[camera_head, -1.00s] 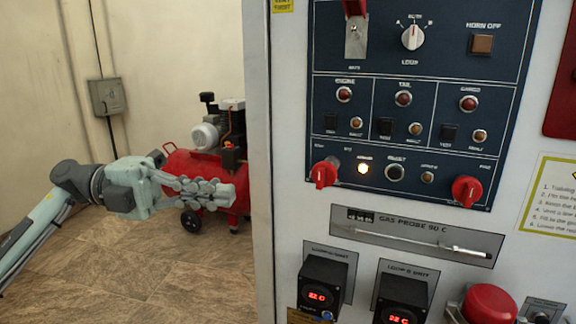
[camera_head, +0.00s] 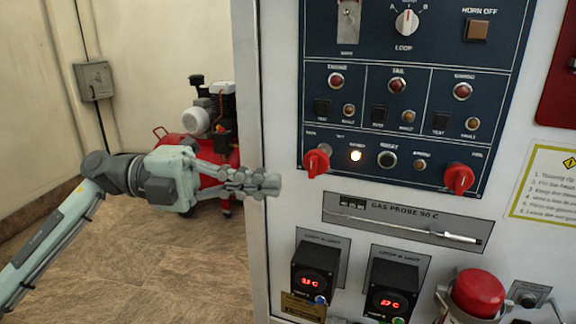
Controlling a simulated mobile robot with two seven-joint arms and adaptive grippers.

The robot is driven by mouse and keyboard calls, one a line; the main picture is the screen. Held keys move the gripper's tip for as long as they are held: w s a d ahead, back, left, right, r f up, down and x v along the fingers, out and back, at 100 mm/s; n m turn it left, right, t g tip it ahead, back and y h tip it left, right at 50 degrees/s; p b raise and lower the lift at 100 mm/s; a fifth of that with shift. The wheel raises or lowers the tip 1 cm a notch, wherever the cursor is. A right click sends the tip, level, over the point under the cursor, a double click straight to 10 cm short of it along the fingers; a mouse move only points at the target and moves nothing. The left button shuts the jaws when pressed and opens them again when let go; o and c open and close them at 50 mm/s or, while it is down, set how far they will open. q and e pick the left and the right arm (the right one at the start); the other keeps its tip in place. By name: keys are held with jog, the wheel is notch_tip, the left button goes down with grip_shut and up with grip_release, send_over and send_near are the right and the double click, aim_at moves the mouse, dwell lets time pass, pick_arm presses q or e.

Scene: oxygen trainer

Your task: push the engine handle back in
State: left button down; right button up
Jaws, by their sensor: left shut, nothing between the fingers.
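The control panel (camera_head: 345,185) fills the right of the view. Its section labelled engine has a red round lamp (camera_head: 336,80), a black button (camera_head: 322,107) and a small amber knob (camera_head: 348,110). Below are a left red handle (camera_head: 317,160) and a right red handle (camera_head: 459,178); their labels are too small to read surely, so I cannot tell which is the engine handle. My left gripper (camera_head: 277,183) is shut and empty. In the picture its fingertips overlap the cabinet's left part, left of and below the left red handle, apart from it. My right gripper is out of view.
The cabinet's pale left edge (camera_head: 249,240) stands beside my left fingers. Below the panel are a gas probe (camera_head: 400,226), two red-lit displays (camera_head: 312,283) and a red round cap (camera_head: 479,292). A red compressor (camera_head: 205,150) stands behind my arm. Floor at left is clear.

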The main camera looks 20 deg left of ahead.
aim_at(306, 165)
pick_arm(q)
jog(key=w+d, duration=0.1)
jog(key=w, duration=0.1)
jog(key=w+d, duration=0.1)
jog(key=shift+w+d+p, duration=0.15)
jog(key=shift+w+p, duration=0.2)
jog(key=shift+w, duration=0.45)
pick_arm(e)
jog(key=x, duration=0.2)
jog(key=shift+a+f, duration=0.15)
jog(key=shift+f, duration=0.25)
pick_arm(q)
jog(key=w, duration=0.2)
jog(key=shift+w+p, duration=0.4)
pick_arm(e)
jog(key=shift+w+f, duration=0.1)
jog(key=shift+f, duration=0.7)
